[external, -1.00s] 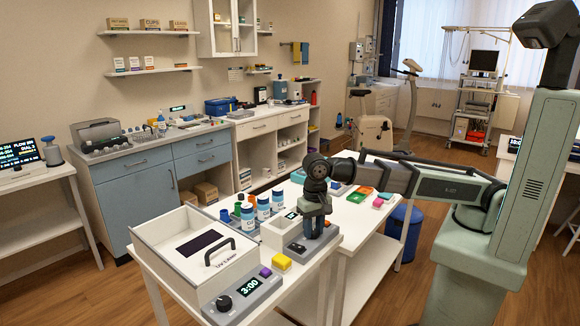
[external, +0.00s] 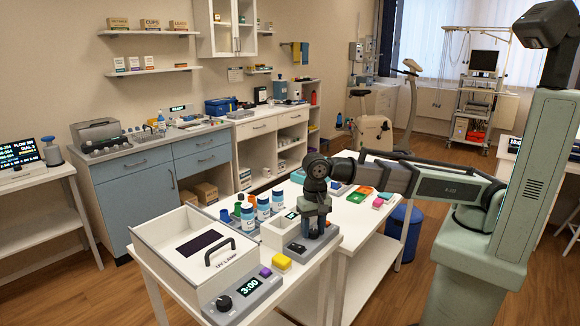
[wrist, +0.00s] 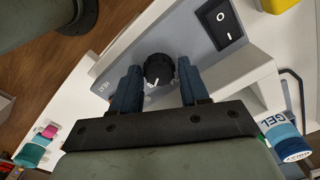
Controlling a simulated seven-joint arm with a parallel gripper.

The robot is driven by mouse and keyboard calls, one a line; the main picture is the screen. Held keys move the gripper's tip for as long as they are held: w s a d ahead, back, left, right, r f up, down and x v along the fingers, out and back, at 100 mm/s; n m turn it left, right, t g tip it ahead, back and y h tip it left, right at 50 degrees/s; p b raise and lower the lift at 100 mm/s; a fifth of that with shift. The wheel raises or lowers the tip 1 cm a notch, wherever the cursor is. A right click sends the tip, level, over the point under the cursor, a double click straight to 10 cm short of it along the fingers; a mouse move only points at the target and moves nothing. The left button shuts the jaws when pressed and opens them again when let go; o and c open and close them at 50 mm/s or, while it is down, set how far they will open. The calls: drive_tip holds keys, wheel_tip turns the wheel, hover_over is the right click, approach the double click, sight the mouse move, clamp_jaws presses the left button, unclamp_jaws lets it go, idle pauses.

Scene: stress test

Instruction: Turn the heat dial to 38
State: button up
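The heat dial (wrist: 158,69) is a round black knob with a white mark, on a grey panel (wrist: 110,75) with a "HEAT" label in the wrist view. My gripper (wrist: 159,66) points down at it with one blue-grey finger on each side of the knob. The fingers are apart, with a narrow gap at the knob; I cannot tell whether they touch it. In the external view my gripper (external: 315,232) is low over the grey front panel of a white box unit (external: 274,235), and hides the dial. The dial's setting is not readable.
A black rocker switch (wrist: 222,22) sits beside the dial on the panel. A yellow block (external: 281,262) and the UV lamp box (external: 160,245) with its 3:00 timer (external: 249,287) stand to the left.

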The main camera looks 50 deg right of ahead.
sight(313, 231)
drive_tip(key=shift+r, duration=0.1)
wheel_tip(313, 231, up, 14)
drive_tip(key=shift+f, duration=0.2)
idle(0.6)
idle(0.4)
